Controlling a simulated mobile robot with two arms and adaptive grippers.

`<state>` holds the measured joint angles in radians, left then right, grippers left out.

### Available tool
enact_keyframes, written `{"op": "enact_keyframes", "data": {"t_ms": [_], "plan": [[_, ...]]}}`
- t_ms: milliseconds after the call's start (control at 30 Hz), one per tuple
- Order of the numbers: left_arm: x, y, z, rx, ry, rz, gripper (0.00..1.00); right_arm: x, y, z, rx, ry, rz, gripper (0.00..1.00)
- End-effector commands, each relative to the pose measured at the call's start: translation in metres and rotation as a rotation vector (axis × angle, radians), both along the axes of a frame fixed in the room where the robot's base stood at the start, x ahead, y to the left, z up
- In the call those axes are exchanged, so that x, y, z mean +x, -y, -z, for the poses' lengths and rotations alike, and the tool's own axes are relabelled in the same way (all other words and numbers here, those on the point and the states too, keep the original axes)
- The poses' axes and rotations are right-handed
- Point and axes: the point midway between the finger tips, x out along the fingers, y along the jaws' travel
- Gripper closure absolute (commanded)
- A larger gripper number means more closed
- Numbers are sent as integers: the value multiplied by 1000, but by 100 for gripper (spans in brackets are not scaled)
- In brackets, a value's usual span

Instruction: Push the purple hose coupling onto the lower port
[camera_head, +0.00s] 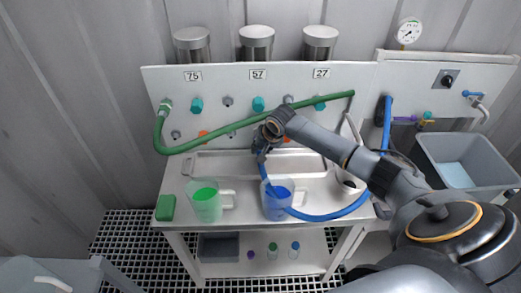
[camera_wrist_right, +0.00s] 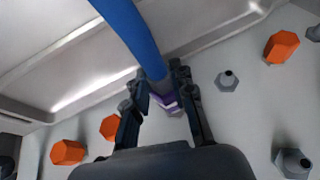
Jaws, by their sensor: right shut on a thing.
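The purple hose coupling (camera_wrist_right: 165,99) sits at the end of the blue hose (camera_wrist_right: 133,35), between the fingers of my right gripper (camera_wrist_right: 160,92) in the wrist view. The gripper is shut on it. A grey part shows just beyond the coupling; I cannot tell whether the coupling is on a port. In the head view my right gripper (camera_head: 262,141) is at the lower row of ports on the white panel (camera_head: 360,80) and hides the coupling. A bare grey port (camera_wrist_right: 227,81) stands beside the gripper in the wrist view. My left gripper is not in view.
Orange caps (camera_wrist_right: 282,46) sit on nearby ports. A green hose (camera_head: 235,126) crosses the panel. Green (camera_head: 206,205) and blue (camera_head: 277,203) jugs stand on the bench below, and the blue hose loops past the blue jug. A grey bin (camera_head: 477,150) is at right.

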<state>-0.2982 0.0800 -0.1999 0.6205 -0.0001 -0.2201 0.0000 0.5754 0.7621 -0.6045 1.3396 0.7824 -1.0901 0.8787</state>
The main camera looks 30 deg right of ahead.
Motion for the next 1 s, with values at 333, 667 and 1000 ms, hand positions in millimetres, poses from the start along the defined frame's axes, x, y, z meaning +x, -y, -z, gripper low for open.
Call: {"op": "enact_keyframes", "data": {"t_ms": [333,667,1000], "plan": [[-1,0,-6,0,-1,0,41,0,0,-1,0,0,0,100],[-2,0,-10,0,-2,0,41,0,0,0,1,-1,0,100],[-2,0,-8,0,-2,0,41,2,1,0,0,1,1,100]]}}
